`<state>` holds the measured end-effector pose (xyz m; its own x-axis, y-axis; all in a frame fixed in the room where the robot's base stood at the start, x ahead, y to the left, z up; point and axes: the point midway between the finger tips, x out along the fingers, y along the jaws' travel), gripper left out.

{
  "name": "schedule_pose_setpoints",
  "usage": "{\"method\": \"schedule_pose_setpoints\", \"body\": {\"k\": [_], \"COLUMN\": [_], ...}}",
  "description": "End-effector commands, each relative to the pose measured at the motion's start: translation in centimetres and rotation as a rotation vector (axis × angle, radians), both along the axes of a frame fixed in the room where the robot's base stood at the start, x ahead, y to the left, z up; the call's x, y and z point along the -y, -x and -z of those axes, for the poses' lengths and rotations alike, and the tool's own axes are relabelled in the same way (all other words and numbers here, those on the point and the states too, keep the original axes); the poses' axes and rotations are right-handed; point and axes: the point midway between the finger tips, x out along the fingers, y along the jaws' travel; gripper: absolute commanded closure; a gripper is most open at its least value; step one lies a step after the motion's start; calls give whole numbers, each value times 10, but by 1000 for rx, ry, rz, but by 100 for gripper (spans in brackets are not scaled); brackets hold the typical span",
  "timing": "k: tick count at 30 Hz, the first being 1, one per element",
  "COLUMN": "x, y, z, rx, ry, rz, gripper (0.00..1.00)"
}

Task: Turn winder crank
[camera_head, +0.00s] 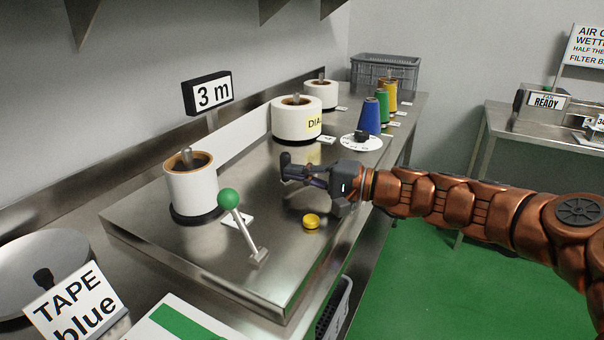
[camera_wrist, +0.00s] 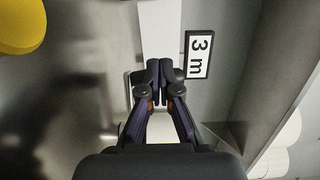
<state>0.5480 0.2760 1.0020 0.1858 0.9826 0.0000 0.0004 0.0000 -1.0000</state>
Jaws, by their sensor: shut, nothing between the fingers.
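The task names a winder crank; a lever with a green ball knob (camera_head: 228,199) and a metal rod (camera_head: 244,229) stands tilted at the front of the steel bench and looks like it. My gripper (camera_head: 287,167) is above the bench, to the right of and beyond the green knob, apart from it. Its fingers point left in the head view. In the wrist view my gripper (camera_wrist: 152,78) has its fingertips together with nothing between them. The lever does not show in the wrist view.
A white roll (camera_head: 191,190) stands left of the lever, and a yellow button (camera_head: 311,221) lies right of it. A "3 m" sign (camera_head: 208,94) stands behind. Further back are a white roll (camera_head: 297,119), coloured cones (camera_head: 371,116) and a grey crate (camera_head: 386,72). A "TAPE blue" sign (camera_head: 75,303) is at front left.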

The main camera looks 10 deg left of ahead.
Motion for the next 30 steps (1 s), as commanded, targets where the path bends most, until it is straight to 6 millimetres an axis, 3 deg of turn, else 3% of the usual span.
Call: {"method": "schedule_pose_setpoints", "body": {"k": [14,23,25,30], "x": [2,30,39,40], "y": [-2,1,3,24], "z": [0,1,1,0], "rx": [0,1,1,-1], "ry": [1,1,1,-1], "rz": [7,5,1,-4], "gripper": [100,100,100,100]}}
